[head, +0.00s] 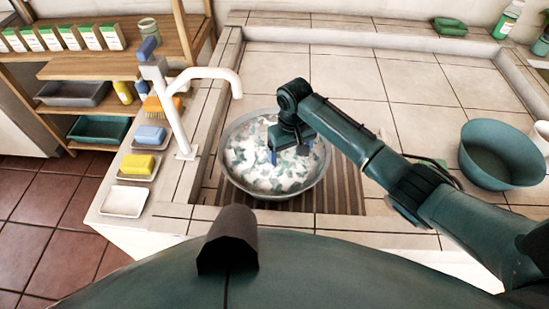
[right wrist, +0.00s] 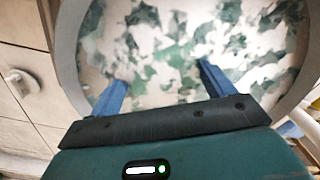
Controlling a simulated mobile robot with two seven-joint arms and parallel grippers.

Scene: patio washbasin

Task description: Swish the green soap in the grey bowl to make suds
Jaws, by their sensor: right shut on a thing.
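The grey bowl (head: 276,195) sits in the ribbed sink recess, full of white foam with green patches (head: 247,158). Its rim also shows in the right wrist view (right wrist: 66,50). My right gripper (head: 290,153) reaches down into the bowl from the right, its blue fingers in the foam. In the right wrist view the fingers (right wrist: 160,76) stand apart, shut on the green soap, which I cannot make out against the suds. My left gripper is not in view.
A white tap (head: 180,110) rises left of the bowl. Yellow soap (head: 137,164) and blue soap (head: 150,135) lie in dishes along the left ledge. A teal basin (head: 500,155) stands at the right. The tiled counter behind the bowl is mostly clear.

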